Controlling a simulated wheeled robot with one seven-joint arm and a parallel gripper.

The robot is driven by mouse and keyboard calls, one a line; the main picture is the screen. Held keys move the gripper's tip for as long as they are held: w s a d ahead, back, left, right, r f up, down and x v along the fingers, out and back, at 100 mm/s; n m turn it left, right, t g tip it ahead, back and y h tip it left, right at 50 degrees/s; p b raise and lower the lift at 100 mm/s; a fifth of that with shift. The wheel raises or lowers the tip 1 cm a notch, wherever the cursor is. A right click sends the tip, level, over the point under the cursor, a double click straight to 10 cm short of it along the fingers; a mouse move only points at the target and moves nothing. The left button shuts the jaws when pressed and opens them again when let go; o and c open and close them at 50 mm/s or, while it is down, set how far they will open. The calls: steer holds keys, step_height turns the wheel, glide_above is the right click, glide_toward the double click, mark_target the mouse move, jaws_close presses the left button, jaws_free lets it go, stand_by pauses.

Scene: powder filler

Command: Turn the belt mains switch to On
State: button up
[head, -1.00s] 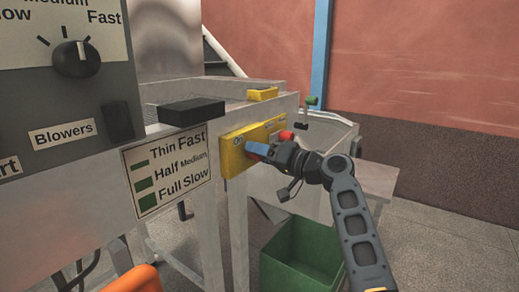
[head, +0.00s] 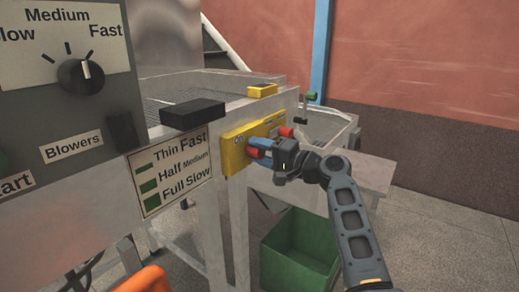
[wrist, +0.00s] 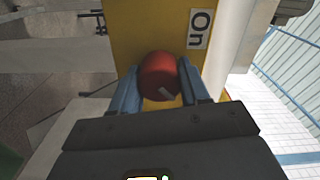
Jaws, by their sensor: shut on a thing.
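The red belt mains switch (wrist: 160,77) is a round knob on a yellow panel (wrist: 142,25), which also shows in the head view (head: 234,156). My gripper (wrist: 158,98) is shut on the knob, one blue finger on each side. A pale mark on the knob points down and right in the wrist view, away from the On label (wrist: 199,29). In the head view, my gripper (head: 257,150) reaches the panel from the right, and a bit of red shows between its fingers.
Another red part (head: 286,132) sits near the panel's right end, close to my gripper. A green bin (head: 300,249) stands on the floor below. A black box (head: 192,114) sits on the machine's edge to the left.

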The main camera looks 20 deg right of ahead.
steer(key=shift+d, duration=0.15)
steer(key=o, duration=1)
steer(key=shift+v, duration=3.85)
